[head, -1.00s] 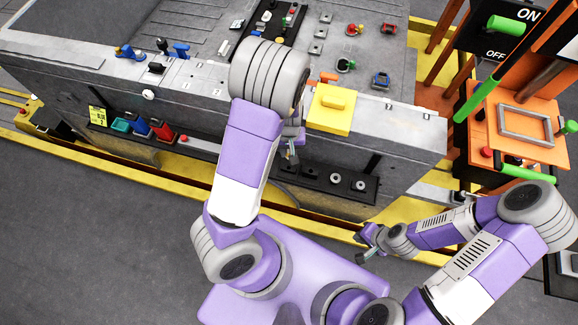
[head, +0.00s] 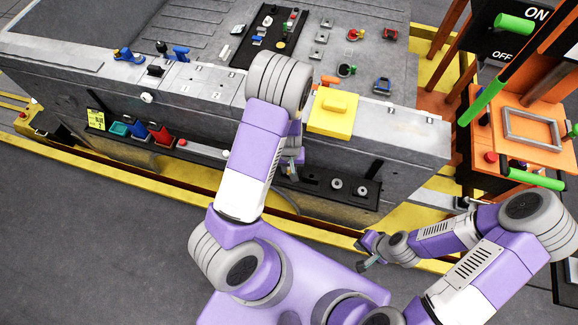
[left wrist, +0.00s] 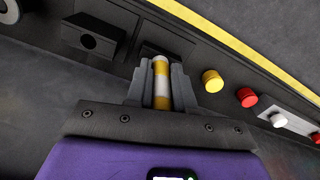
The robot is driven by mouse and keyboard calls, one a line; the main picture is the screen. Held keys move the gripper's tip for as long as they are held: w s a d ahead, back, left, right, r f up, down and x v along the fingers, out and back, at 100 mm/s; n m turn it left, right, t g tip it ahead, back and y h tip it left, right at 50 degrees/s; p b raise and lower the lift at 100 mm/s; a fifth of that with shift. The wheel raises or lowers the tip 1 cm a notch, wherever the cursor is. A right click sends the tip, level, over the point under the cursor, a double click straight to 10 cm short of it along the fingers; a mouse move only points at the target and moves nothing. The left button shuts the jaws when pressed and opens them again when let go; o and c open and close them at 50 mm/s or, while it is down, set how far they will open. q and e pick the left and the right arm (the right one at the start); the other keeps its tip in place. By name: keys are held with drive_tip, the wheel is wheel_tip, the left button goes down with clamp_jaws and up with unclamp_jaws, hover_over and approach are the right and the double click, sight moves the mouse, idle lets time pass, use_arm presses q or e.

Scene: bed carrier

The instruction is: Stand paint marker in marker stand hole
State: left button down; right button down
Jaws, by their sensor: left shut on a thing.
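My left gripper (left wrist: 155,92) is shut on the paint marker (left wrist: 162,82), a cylinder with yellow and white bands. In the left wrist view the marker stands between the fingers, its far end by a dark block. I cannot tell whether the marker's end is in a hole. In the head view my left gripper (head: 291,170) is at the shelf front, partly hidden by my arm. My right gripper (head: 367,252) appears open and empty, low and away from the shelf.
Yellow (left wrist: 212,81), red (left wrist: 246,97) and white (left wrist: 277,119) pieces stand along the shelf. Two grey rings (head: 348,187) are right of my left gripper. A yellow box (head: 333,113) sits on the bench above.

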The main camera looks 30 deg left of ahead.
use_arm(q)
drive_tip(key=shift+f, duration=0.25)
drive_tip(key=c, duration=1)
unclamp_jaws()
drive_tip(key=shift+r, duration=0.1)
drive_tip(key=r+p, duration=0.1)
drive_tip(key=r, duration=0.6)
drive_tip(key=shift+s+d+r+p, duration=0.1)
drive_tip(key=shift+s+d+p, duration=0.1)
drive_tip(key=shift+p, duration=0.15)
drive_tip(key=shift+s, duration=0.15)
drive_tip(key=s+d+f+m+h, duration=0.3)
drive_tip(key=s+d+f+h, duration=0.1)
drive_tip(key=s+d+f, duration=0.7)
drive_tip(key=shift+t, duration=0.3)
drive_tip(key=b+x, duration=0.1)
drive_tip(key=b, duration=0.1)
drive_tip(key=b+x, duration=0.4)
drive_tip(key=shift+w+a+f, duration=0.1)
drive_tip(key=shift+w+f, duration=0.05)
drive_tip(key=shift+w, duration=0.2)
